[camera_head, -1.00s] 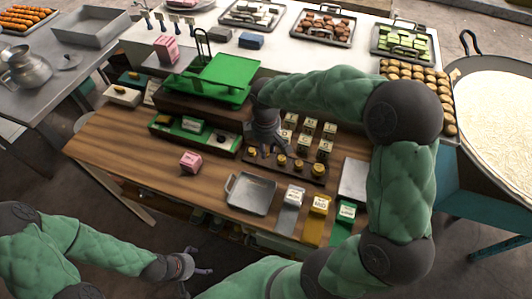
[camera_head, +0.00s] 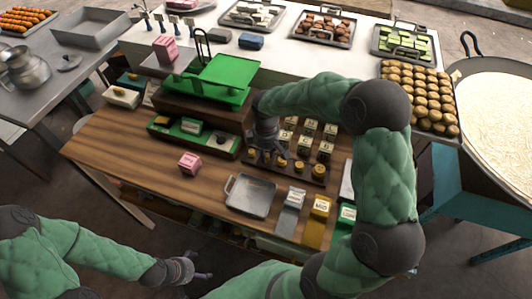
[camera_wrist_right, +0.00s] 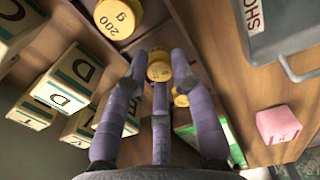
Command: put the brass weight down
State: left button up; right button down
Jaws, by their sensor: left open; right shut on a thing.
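My right gripper (camera_wrist_right: 158,70) is shut on a small brass weight (camera_wrist_right: 158,54), held between its fingertips. In the head view, my right gripper (camera_head: 264,150) is low at the left part of the dark weight rack (camera_head: 290,174). Other brass weights (camera_head: 299,167) stand in a row on the rack. A larger weight marked 200 g (camera_wrist_right: 115,17) shows in the right wrist view beside the held one. I cannot tell whether the held weight touches the rack. My left gripper (camera_head: 200,279) is open and empty, in front of the table.
Lettered blocks (camera_head: 310,127) stand close behind the rack. The green scale (camera_head: 216,79) is behind left. A pink block (camera_head: 190,163) and a grey metal pan (camera_head: 250,196) are on the table (camera_head: 135,150). Bare wood lies left of the pan.

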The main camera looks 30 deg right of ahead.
jog(key=shift+f, duration=0.2)
jog(key=c, duration=1)
grip_release()
jog(key=shift+c, duration=0.2)
jog(key=shift+r, duration=0.1)
jog(key=shift+r, duration=0.2)
notch_tip(320, 180, up, 12)
jog(key=p, duration=0.2)
dwell(1.4)
